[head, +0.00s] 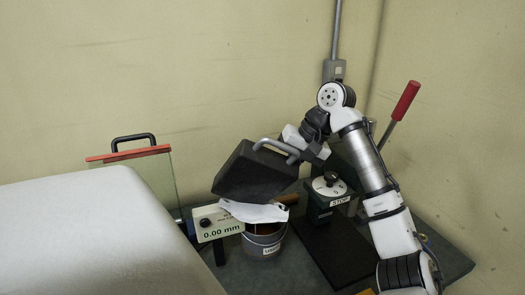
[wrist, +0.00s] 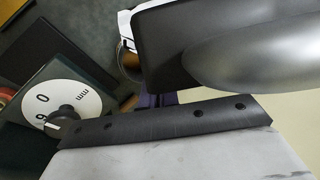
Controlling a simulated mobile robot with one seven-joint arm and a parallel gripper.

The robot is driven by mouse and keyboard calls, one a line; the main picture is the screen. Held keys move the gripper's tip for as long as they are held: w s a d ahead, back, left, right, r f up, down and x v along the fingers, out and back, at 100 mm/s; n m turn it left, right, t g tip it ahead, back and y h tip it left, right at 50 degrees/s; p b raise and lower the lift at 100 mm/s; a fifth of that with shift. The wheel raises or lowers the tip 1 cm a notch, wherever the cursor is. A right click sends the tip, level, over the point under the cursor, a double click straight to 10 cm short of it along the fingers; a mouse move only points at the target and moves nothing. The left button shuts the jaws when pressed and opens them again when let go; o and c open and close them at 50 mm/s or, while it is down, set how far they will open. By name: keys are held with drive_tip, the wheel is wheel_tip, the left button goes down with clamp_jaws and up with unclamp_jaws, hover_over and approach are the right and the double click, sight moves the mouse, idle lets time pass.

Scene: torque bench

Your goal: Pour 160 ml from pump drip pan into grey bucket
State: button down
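The pump drip pan (head: 250,172), a dark box with a grey handle, is held in the air in the head view, tilted down to the left. My gripper (head: 297,146) is at its handle and appears shut on it. The grey bucket (head: 263,250), with a white label, stands below the pan, its top partly hidden by a white item. In the wrist view the pan (wrist: 165,55) and its large silver handle (wrist: 260,55) fill the upper right, and part of the bucket (wrist: 128,62) shows beside the pan. No stream of liquid is visible.
A white item (head: 255,211) and a 0.00 mm readout (head: 217,225) are by the bucket. A red-handled lever (head: 405,102) rises behind my arm. A large pale surface (head: 90,240) fills the left.

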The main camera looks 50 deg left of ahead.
drive_tip(key=shift+w+a+r+g+h, duration=0.2)
drive_tip(key=shift+w+a+g+h, duration=0.1)
drive_tip(key=shift+w+a+g, duration=0.1)
idle(0.6)
drive_tip(key=shift+w+a+r+g+h, duration=0.15)
drive_tip(key=shift+w+a+g+h, duration=0.35)
drive_tip(key=shift+w+a, duration=0.6)
idle(0.8)
drive_tip(key=shift+m, duration=0.3)
drive_tip(key=shift+s+d+t+y, duration=0.4)
drive_tip(key=shift+s+d, duration=0.45)
drive_tip(key=shift+s, duration=0.05)
drive_tip(key=shift+s+f, duration=0.1)
drive_tip(key=shift+f, duration=0.1)
